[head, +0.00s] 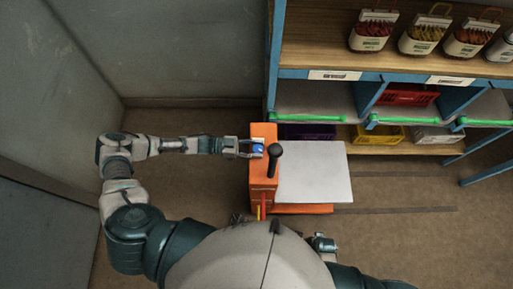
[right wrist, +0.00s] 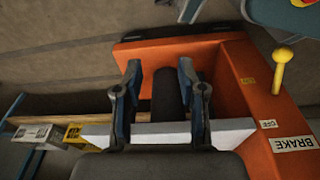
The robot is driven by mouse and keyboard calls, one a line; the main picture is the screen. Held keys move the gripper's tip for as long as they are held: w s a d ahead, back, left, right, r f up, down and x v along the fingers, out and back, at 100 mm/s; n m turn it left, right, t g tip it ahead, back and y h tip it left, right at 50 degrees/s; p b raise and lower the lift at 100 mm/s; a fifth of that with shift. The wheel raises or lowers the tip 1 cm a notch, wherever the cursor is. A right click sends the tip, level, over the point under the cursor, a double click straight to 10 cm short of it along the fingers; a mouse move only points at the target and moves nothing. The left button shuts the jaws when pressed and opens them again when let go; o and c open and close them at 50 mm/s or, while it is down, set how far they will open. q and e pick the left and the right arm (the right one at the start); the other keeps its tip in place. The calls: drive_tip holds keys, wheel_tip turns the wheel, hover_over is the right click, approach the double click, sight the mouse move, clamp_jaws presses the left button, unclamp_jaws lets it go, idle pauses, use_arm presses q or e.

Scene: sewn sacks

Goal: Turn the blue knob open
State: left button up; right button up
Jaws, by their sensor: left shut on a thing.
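The blue knob (head: 257,150) is on top of an orange machine (head: 263,187). My left gripper (head: 256,148) reaches it from the left and is shut on it, with its fingers on the knob's sides. The fingers hide part of the knob, so its turn angle cannot be read. My right gripper (right wrist: 160,68) is open in the right wrist view, its two fingers apart. A dark cylinder (right wrist: 170,95) shows behind the gap between them, and I see no contact. The knob is not visible in that view.
A black lever (head: 274,155) stands right beside the knob. A white plate (head: 315,172) extends right from the machine. A yellow-knobbed lever (right wrist: 281,68) sits by the BRAKE label (right wrist: 292,144). A blue-framed shelf (head: 375,75) with sacks and crates stands behind. Walls close the left.

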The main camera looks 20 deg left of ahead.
use_arm(q)
drive_tip(key=shift+d, duration=0.4)
use_arm(e)
drive_tip(key=shift+w+d+f, duration=0.1)
drive_tip(key=shift+d, duration=0.2)
use_arm(q)
drive_tip(key=shift+a+r, duration=0.1)
